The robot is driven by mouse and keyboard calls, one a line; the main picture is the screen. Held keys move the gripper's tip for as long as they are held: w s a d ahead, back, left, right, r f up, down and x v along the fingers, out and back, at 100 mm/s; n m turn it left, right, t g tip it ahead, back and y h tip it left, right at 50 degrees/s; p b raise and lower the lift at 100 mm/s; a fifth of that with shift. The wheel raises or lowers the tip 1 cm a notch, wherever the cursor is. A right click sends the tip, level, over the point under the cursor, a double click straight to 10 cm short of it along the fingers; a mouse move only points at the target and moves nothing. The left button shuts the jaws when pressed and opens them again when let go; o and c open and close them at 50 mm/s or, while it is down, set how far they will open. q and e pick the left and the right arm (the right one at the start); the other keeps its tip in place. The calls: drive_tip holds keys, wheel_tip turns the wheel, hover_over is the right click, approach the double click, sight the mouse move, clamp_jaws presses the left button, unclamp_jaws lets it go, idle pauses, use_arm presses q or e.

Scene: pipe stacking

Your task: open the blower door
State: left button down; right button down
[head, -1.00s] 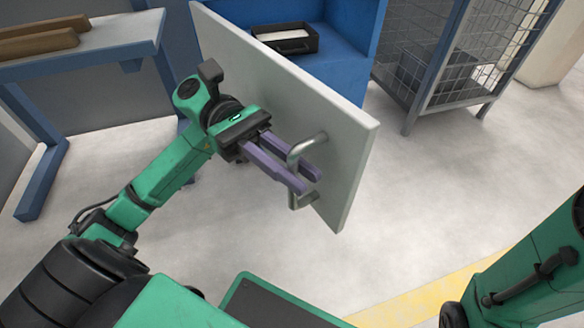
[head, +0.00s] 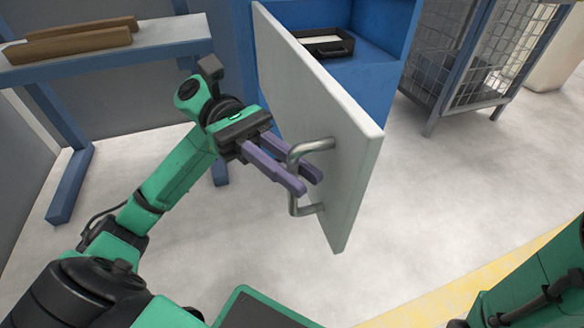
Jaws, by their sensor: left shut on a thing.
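The blower door (head: 338,130) is a light grey panel, standing swung out from the blue cabinet (head: 385,60). A curved metal handle (head: 311,147) is fixed on the door's left face, near its free edge. My left gripper (head: 307,181) comes from the left and has its two purple fingers on either side of the handle's upright bar, shut on it. The near finger hides part of the handle. My right arm (head: 535,285) shows at the lower right edge, but its gripper is out of view.
A black tray (head: 327,45) with something white in it sits inside the cabinet. A wire cage (head: 487,60) stands to the right. A table (head: 110,52) with wooden pieces (head: 80,38) stands at the left. The floor right of the door is clear.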

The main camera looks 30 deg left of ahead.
use_arm(q)
drive_tip(key=c, duration=0.8)
unclamp_jaws()
drive_tip(key=shift+c, duration=0.2)
drive_tip(key=p+v, duration=0.4)
drive_tip(key=v, duration=1)
drive_tip(key=shift+a, duration=0.25)
drive_tip(key=shift+w, duration=0.1)
